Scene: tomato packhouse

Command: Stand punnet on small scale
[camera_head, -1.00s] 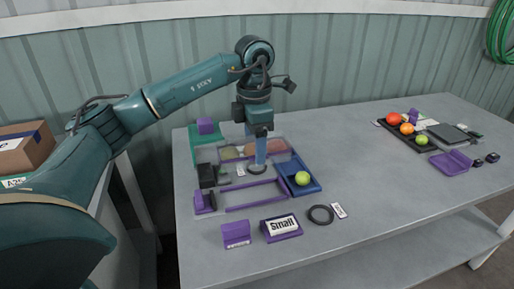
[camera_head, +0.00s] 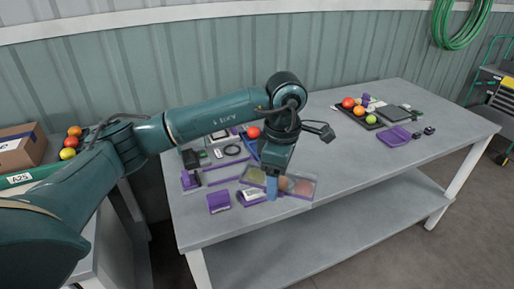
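My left gripper (camera_head: 272,187) is above the front part of the bench, its fingers closed at a clear flat piece (camera_head: 305,186) with green, orange and reddish round patches. I cannot tell if this piece is the punnet. It overlaps the purple stand with the "Small" label (camera_head: 250,196) in the view; contact cannot be told. A purple open tray, perhaps a punnet (camera_head: 395,137), lies at the back right. A dark grey flat plate (camera_head: 392,113), which may be a scale, lies behind it. My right gripper is not in view.
A plain purple stand (camera_head: 218,202) is at the front left of the bench. A red tomato (camera_head: 254,132) shows behind my arm. A black tray (camera_head: 372,123) holds tomatoes at the back right. The bench between it and my gripper is clear. A cardboard box (camera_head: 18,150) stands left.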

